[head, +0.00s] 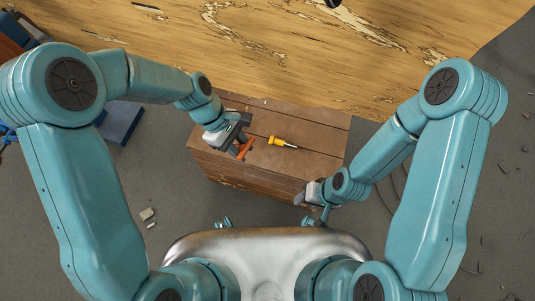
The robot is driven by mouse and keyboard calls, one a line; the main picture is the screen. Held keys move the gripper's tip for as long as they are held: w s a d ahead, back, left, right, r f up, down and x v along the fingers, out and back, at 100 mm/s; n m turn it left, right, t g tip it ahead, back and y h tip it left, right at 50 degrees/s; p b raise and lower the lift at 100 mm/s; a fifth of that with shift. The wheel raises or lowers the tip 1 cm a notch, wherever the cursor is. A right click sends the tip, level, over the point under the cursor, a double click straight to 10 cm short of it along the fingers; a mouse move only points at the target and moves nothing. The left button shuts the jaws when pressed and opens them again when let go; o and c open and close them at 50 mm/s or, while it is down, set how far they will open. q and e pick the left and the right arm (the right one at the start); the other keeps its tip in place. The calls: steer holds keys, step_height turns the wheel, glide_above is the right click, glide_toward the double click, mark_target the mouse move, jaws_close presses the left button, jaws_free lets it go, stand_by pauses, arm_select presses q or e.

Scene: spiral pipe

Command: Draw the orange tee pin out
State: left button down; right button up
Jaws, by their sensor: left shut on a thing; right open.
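The orange tee pin (245,149) shows at the left part of the wooden crate's top, at the jaws of my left gripper (239,139). My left gripper is shut on it. Its lower part and whether it sits in a hole cannot be made out. My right gripper (313,209) is open and empty, low at the crate's front right corner, apart from the pin.
The wooden crate (310,165) stands in front of my body. A yellow-handled tool (283,143) lies on it, right of the pin. A large wooden surface (300,50) spans the back. A blue block (121,121) and grey rubble (147,214) lie at left.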

arm_select(q)
steer(key=w+d+f+m+t+y+b, duration=0.1)
steer(key=w+f+m+y+b, duration=0.1)
steer(key=f+b, duration=0.4)
steer(key=w+d+f+m+t+y+b, duration=0.1)
steer(key=w+d+f+m+y+b, duration=0.1)
steer(key=f+b, duration=0.35)
steer(key=m+t+y+b, duration=0.1)
steer(key=m+b, duration=0.1)
steer(key=b, duration=0.2)
glide_toward(266, 154)
steer(key=shift+s+a+f, duration=0.2)
steer(key=shift+s+f, duration=0.1)
steer(key=shift+s, duration=0.2)
steer(key=shift+w+d+t, duration=0.3)
steer(key=shift+w+d, duration=0.1)
steer(key=shift+w, duration=0.05)
steer(key=shift+f+b, duration=2)
steer(key=shift+f, duration=1.15)
arm_select(e)
step_height(266, 154, down, 22)
steer(key=shift+w+d+f, duration=0.15)
steer(key=shift+w+d, duration=0.25)
steer(key=shift+w, duration=0.05)
arm_select(q)
steer(key=c, duration=0.8)
jaws_free()
